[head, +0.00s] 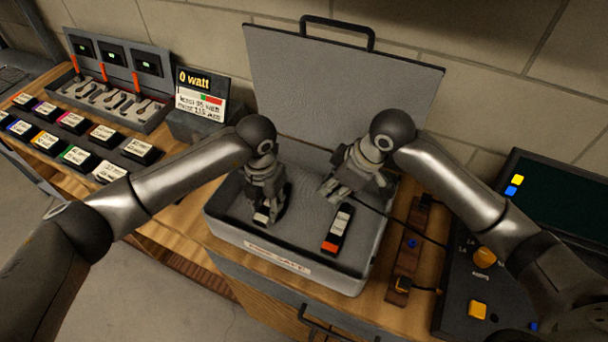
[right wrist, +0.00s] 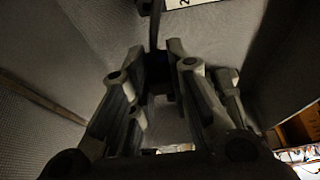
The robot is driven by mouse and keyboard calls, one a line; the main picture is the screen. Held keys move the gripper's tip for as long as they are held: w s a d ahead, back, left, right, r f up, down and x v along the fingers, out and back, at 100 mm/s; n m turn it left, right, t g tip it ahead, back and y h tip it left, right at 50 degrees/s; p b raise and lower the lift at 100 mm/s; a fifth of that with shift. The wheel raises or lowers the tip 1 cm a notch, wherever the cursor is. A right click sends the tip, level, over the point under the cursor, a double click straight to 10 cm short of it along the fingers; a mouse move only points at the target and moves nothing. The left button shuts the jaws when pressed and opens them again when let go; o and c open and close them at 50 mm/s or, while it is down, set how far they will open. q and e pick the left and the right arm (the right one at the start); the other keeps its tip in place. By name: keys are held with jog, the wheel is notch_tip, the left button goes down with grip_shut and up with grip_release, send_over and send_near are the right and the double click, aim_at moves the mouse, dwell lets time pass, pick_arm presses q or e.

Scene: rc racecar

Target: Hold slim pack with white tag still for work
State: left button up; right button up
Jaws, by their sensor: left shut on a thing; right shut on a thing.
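A slim dark pack with a white tag (head: 261,217) lies in the left part of the open grey case (head: 225,222). My left gripper (head: 268,212) is shut on it from above and hides much of it. My right gripper (head: 332,192) is shut above the case, right of the left gripper. In the right wrist view, a small dark piece (right wrist: 158,72) sits between its fingers, with a dark cord above it. A second dark pack with an orange end (head: 337,230) lies in the case below the right gripper, apart from both grippers.
The case's raised lid (head: 340,85) stands behind. A wooden strip with a cable (head: 408,250) and a dark control panel (head: 480,265) are at the right. Several tagged packs (head: 75,155), a charger rack (head: 110,90) and a "0 watt" display (head: 202,92) are at the left.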

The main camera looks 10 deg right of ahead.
jog(key=shift+s+d, duration=0.5)
jog(key=shift+d, duration=0.25)
jog(key=shift+s+d, duration=0.5)
jog(key=shift+d, duration=0.25)
jog(key=shift+s+d, duration=0.5)
jog(key=shift+d, duration=0.25)
pick_arm(q)
jog(key=o, duration=1.2)
jog(key=shift+c, duration=0.2)
notch_tip(320, 180, up, 12)
pick_arm(e)
jog(key=shift+r, duration=0.1)
